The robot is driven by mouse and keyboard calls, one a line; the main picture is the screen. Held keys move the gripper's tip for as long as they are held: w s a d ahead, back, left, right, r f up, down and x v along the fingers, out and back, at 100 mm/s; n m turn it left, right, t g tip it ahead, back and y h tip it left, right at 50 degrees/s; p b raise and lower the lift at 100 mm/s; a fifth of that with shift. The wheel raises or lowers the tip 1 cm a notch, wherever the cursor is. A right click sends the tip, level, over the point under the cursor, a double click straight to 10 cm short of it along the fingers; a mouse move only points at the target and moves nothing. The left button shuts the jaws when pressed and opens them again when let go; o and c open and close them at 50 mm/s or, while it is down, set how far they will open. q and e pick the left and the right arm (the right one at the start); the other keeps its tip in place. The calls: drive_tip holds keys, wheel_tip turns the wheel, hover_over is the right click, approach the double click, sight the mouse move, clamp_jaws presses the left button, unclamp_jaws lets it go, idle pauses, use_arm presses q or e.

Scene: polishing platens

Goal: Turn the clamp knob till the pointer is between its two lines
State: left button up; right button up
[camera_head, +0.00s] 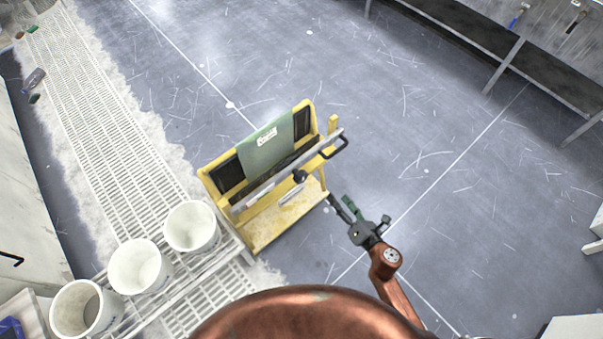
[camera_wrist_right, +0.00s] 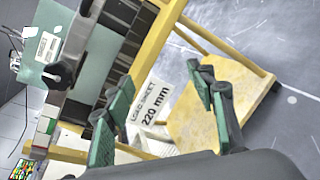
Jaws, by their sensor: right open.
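A yellow-framed cart (camera_head: 252,238) stands mid-floor with a green cloth or panel over its back. A black knob (camera_head: 300,176) sits on the grey bar across it. In the right wrist view a black knob (camera_wrist_right: 60,73) shows at the left, in front of a pale green panel. A strip with coloured bands (camera_wrist_right: 45,125) lies below it. I cannot make out a pointer or its two lines. My right gripper (camera_head: 340,203) is open and empty, to the right of the cart; its green-padded fingers (camera_wrist_right: 160,82) are apart from the knob. My left gripper is not in view.
A white label reading "LOAD INLET 220 mm" (camera_wrist_right: 152,103) shows between my fingers. White buckets (camera_head: 190,227) stand on the grating at the left. A bench (camera_head: 510,65) runs along the upper right.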

sight(303, 179)
drive_tip(key=s+a+r+n+y+b, duration=0.1)
drive_tip(key=a+r+n+y+b, duration=0.3)
drive_tip(key=a+r+n, duration=0.65)
use_arm(q)
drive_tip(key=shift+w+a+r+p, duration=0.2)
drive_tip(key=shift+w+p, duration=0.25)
drive_tip(key=shift+p, duration=0.6)
use_arm(e)
drive_tip(key=shift+n+y, duration=0.25)
drive_tip(key=shift+y, duration=0.05)
drive_tip(key=w+a, duration=0.1)
drive_tip(key=w, duration=0.1)
drive_tip(key=w+a+r, duration=0.1)
drive_tip(key=w, duration=0.1)
drive_tip(key=w+a, duration=0.1)
drive_tip(key=w, duration=0.1)
drive_tip(key=shift+r, duration=0.15)
drive_tip(key=shift+s, duration=0.1)
drive_tip(key=shift+c, duration=0.5)
drive_tip(key=c, duration=1.1)
drive_tip(key=shift+o, duration=0.2)
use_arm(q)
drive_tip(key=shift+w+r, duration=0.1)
